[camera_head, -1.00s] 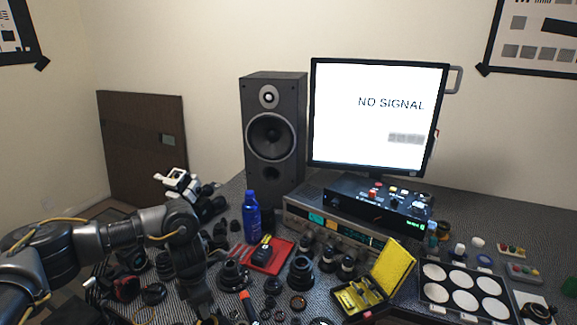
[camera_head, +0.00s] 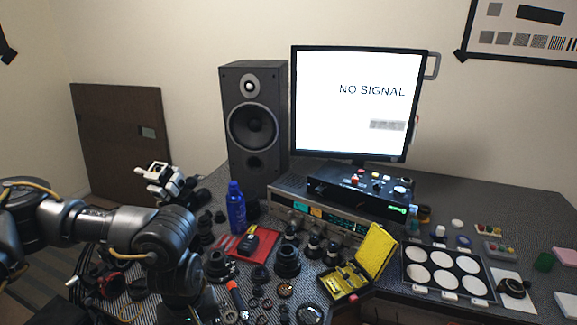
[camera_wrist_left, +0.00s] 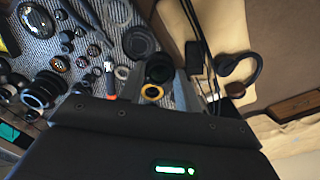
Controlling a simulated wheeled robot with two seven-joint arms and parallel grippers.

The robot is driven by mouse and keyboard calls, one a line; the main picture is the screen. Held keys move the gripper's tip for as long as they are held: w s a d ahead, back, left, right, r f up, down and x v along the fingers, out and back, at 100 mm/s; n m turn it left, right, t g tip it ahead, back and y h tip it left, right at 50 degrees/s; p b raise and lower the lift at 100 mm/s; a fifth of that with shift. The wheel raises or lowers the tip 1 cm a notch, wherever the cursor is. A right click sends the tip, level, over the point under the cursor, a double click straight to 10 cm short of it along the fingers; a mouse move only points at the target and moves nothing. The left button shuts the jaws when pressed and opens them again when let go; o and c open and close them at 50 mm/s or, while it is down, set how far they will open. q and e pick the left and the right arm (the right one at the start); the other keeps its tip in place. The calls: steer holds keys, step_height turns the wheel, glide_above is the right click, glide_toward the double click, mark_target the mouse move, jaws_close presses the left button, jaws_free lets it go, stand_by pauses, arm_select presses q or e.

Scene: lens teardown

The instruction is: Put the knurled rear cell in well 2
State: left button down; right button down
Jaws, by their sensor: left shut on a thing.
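My left gripper (camera_wrist_left: 160,88) shows in the left wrist view, shut on a small dark round part with a yellow ring (camera_wrist_left: 152,91), apparently the knurled rear cell. The part sits between the two fingers, and its knurling is too small to make out. In the head view my left arm comes down at the lower left, and its gripper is out of the frame. A black tray with several white round wells (camera_head: 484,292) lies on the right of the bench, with small labels along its edge. The well numbers are not legible. My right gripper is not in view.
A yellow-lined open case (camera_head: 376,249) stands just left of the tray. Black lens parts (camera_head: 287,262), a red mat (camera_head: 262,252) and a blue bottle (camera_head: 236,208) crowd the bench middle. An instrument box (camera_head: 360,189) stands behind. A ring part on white card (camera_head: 514,288) lies right.

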arm_select(q)
steer(key=shift+s+a+r+m, duration=1.45)
steer(key=shift+r+m, duration=1.15)
steer(key=shift+r, duration=1.15)
steer(key=w+n, duration=0.5)
steer(key=w, duration=0.1)
steer(key=shift+d+r+n, duration=0.1)
steer(key=shift+r+n, duration=0.05)
steer(key=shift+n, duration=0.15)
